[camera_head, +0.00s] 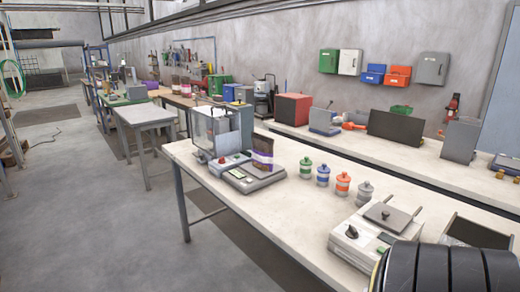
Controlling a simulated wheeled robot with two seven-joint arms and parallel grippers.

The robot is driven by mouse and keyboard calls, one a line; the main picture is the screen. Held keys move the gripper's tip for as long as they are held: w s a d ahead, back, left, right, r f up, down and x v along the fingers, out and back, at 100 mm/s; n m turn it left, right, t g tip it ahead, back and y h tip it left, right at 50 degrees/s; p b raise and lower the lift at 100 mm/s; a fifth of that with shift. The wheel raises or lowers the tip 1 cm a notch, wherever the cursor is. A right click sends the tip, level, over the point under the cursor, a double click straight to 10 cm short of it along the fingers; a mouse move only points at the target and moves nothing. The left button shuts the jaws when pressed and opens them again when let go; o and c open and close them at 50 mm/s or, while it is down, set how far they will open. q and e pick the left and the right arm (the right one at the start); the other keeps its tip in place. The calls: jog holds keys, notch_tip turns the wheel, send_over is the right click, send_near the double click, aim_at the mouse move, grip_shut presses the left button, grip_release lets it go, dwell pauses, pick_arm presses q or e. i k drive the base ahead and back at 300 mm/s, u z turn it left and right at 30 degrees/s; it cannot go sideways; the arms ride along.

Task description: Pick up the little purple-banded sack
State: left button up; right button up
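The little purple-banded sack (262,158) stands upright on a flat grey bench device (252,178), which looks like a scale, near the left end of the pale front table (300,222). Neither of my grippers shows in this view.
Small banded jars in green (306,168), blue (323,176), orange (342,185) and grey (364,193) stand to the right. A white device with a flat plate (374,233) is nearer. A black ribbed cylinder (450,268) fills the bottom right corner.

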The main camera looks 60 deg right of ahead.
aim_at(262, 145)
jog(key=z, duration=0.55)
jog(key=i, duration=1.8)
jog(key=z, duration=2)
jog(key=i, duration=0.85)
jog(key=z, duration=0.7)
